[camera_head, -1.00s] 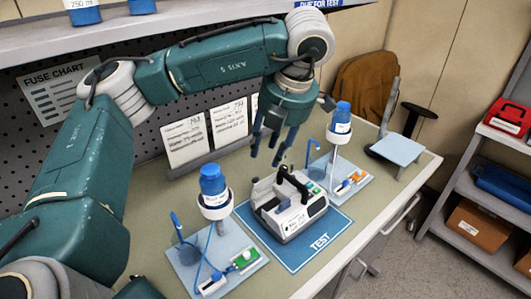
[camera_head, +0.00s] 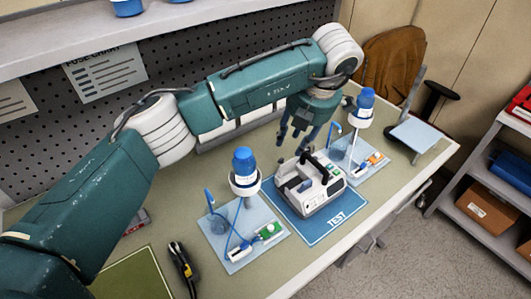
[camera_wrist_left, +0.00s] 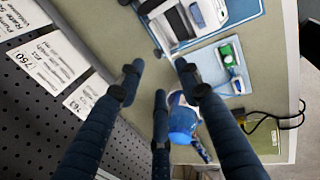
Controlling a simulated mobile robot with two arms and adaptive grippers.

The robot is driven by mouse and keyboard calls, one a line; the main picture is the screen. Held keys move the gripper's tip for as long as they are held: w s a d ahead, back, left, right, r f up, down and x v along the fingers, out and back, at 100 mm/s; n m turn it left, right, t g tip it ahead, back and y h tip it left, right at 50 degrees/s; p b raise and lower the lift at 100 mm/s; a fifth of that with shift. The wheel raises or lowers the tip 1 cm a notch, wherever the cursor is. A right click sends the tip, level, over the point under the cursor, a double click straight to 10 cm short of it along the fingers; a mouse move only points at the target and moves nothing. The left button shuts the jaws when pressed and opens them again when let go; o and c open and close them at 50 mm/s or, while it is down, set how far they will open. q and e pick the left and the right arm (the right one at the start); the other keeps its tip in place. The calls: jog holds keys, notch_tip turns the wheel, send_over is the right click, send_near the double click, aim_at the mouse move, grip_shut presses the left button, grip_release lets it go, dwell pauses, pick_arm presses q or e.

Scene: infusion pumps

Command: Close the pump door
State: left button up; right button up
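The white and grey pump (camera_head: 318,190) stands on the blue TEST mat (camera_head: 338,222) near the middle of the bench. A dark handle rises from its top, and dark parts show at its left side. I cannot make out the door clearly. The pump is cut off at the top of the left wrist view (camera_wrist_left: 205,20). My left gripper (camera_head: 300,145) hangs just behind the pump, fingers pointing down. In the wrist view its fingers (camera_wrist_left: 160,85) are spread apart with nothing between the tips; contact with the pump cannot be told. My right gripper is out of view.
Stands with blue-capped bottles flank the pump: one at left (camera_head: 245,165), one at right (camera_head: 364,100). A shelf rack (camera_head: 480,170) stands at right.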

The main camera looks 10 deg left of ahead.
aim_at(282, 161)
pick_arm(q)
jog(key=p+x, duration=0.3)
jog(key=x, duration=0.5)
jog(key=shift+a+f, duration=0.1)
jog(key=shift+f, duration=0.15)
jog(key=shift+p+x, duration=0.4)
jog(key=shift+x, duration=0.4)
jog(key=shift+w, duration=0.1)
grip_shut()
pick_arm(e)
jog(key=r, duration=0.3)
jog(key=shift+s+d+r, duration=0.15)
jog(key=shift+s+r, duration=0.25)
